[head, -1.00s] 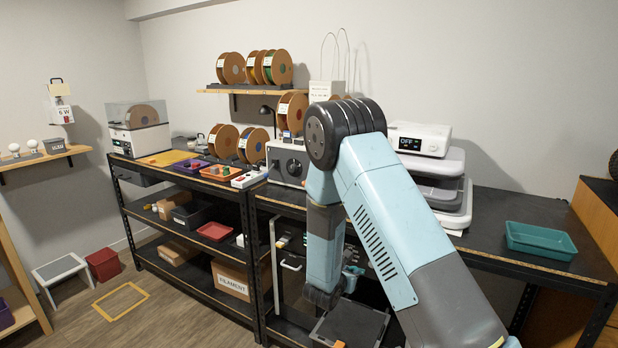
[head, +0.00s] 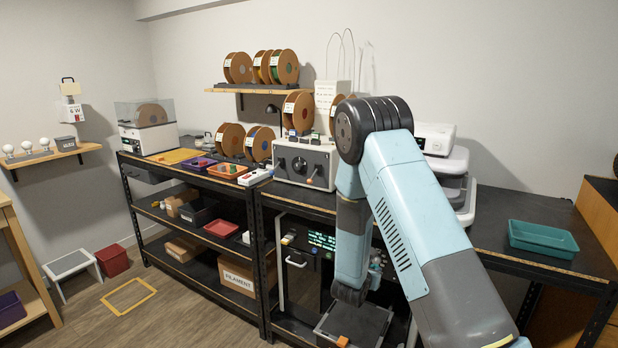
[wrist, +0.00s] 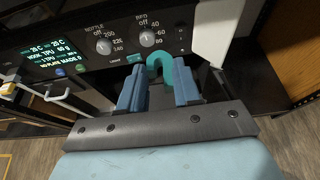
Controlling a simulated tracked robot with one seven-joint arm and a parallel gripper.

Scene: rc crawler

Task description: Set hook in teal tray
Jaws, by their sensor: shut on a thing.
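A teal hook (wrist: 160,64) shows in the wrist view as a curved piece between the fingertips of my gripper (wrist: 159,82). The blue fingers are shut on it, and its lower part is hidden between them. The hook is held in front of a dark panel with knobs. In the head view my forearm hides most of the gripper. The teal tray (head: 542,238) stands at the right on the dark bench top, well to the right of my arm, and looks empty.
A black machine with a lit display (wrist: 48,62) and knobs is close before my gripper. A white printer (head: 455,170) stands on the bench left of the tray. Orange (head: 228,171) and purple (head: 200,166) trays sit on the left bench.

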